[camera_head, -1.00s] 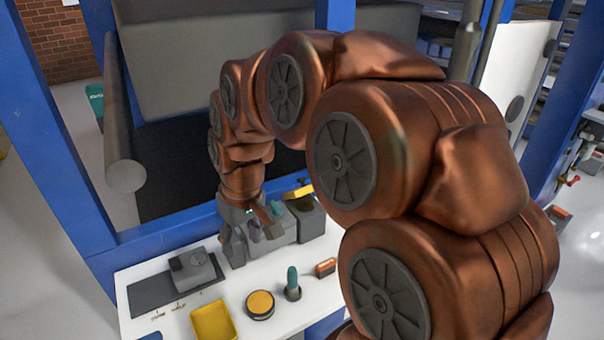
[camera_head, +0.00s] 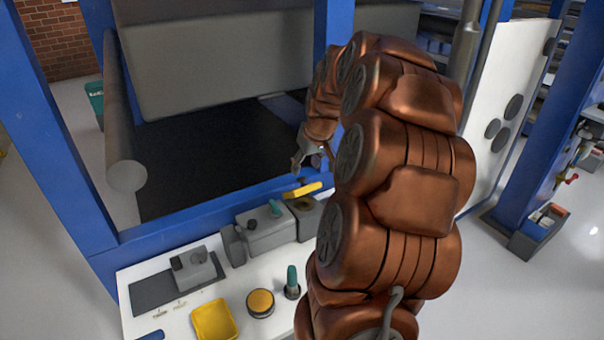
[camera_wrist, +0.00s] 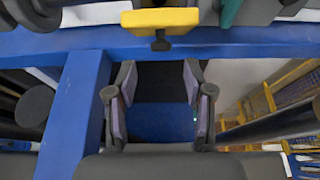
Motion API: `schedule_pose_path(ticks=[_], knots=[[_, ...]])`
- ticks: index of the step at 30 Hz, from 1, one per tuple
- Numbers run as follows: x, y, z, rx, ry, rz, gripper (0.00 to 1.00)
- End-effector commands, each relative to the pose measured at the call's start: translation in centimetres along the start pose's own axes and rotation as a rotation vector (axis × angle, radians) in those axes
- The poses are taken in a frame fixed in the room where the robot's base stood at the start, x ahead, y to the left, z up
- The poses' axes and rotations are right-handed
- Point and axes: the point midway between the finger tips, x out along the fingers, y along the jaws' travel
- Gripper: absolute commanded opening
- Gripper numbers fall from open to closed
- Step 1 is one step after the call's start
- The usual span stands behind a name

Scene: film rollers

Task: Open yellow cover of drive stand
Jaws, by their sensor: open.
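The yellow cover (camera_head: 302,190) sits at the right end of the grey drive stand (camera_head: 265,232), near the blue frame beam. It looks tilted over the dark round part of the stand. In the wrist view the yellow cover (camera_wrist: 160,19) shows at the top middle, with a dark knob below it. My gripper (camera_head: 307,165) is just above and behind the cover, apart from it. In the wrist view my gripper (camera_wrist: 155,95) has its two fingers spread with nothing between them, over the blue frame.
A white table (camera_head: 245,283) carries a yellow tray (camera_head: 213,320), a round yellow-topped container (camera_head: 260,303), a teal-handled tool (camera_head: 292,280) and a grey block on a dark mat. A blue beam (camera_head: 205,215) runs behind the table. My arm hides the table's right side.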

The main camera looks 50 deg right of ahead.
Motion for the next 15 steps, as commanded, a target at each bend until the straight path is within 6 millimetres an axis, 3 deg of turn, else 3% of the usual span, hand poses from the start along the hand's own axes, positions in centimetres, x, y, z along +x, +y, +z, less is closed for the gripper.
schedule_pose_path(ticks=[9, 15], knots=[[4.4, -0.1, 0.1, 0.000, -0.007, -0.004, 0.52], [5.2, -0.1, 0.0, 0.000, -0.001, -0.001, 0.52]])
